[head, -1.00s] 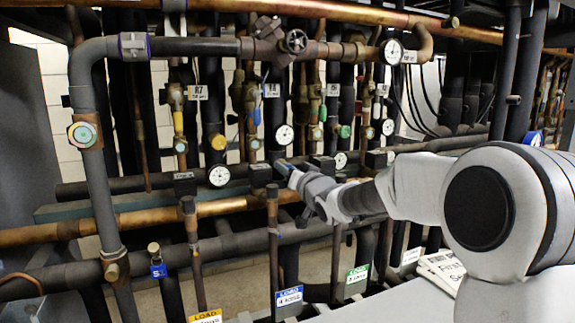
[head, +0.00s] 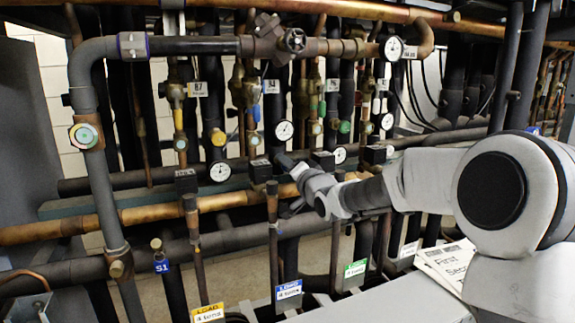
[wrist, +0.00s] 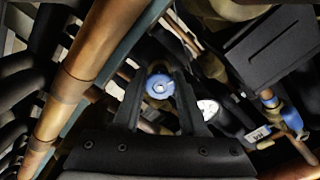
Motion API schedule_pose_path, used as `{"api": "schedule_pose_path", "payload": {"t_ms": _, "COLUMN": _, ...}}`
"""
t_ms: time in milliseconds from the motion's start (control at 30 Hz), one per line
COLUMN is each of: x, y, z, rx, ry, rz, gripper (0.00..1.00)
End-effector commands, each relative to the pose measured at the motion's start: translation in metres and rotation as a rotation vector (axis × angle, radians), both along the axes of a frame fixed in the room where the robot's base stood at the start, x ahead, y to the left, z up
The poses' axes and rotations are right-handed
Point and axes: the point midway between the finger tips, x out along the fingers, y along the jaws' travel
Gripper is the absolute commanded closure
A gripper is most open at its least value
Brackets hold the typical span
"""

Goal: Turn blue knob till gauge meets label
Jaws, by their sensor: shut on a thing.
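The blue knob (wrist: 159,87) is round with a pale centre. In the wrist view it sits between the two fingertips of my gripper (wrist: 158,80), which is shut on it. In the head view my gripper (head: 284,163) reaches in among the pipes, and I cannot make out the knob there. A white round gauge (head: 284,131) is just above my fingertips; its needle is too small to read surely. A gauge also shows right of the fingers in the wrist view (wrist: 209,108). A blue-topped label (head: 288,290) with small text hangs below, on the front pipework.
Other gauges, on the left (head: 220,172) and at the upper right (head: 393,48), stand close by. A yellow label (head: 208,313) and a green label (head: 355,269) flank the blue one. A copper pipe (wrist: 90,75) and a dark box (wrist: 265,52) crowd my gripper. Printed sheets (head: 446,262) lie at right.

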Motion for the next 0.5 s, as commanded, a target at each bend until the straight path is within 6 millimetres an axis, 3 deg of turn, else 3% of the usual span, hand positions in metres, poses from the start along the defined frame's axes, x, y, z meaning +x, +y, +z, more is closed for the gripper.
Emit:
{"api": "schedule_pose_path", "payload": {"t_ms": 333, "x": 0.0000, "y": -0.0003, "z": -0.0005, "rx": 0.002, "ry": 0.002, "rz": -0.001, "gripper": 1.00}}
{"api": "schedule_pose_path", "payload": {"t_ms": 367, "x": 0.0000, "y": -0.0002, "z": -0.0005, "rx": 0.001, "ry": 0.001, "rz": -0.001, "gripper": 0.53}}
{"api": "schedule_pose_path", "payload": {"t_ms": 500, "x": 0.0001, "y": -0.0001, "z": -0.0004, "rx": 0.001, "ry": 0.001, "rz": -0.001, "gripper": 0.28}}
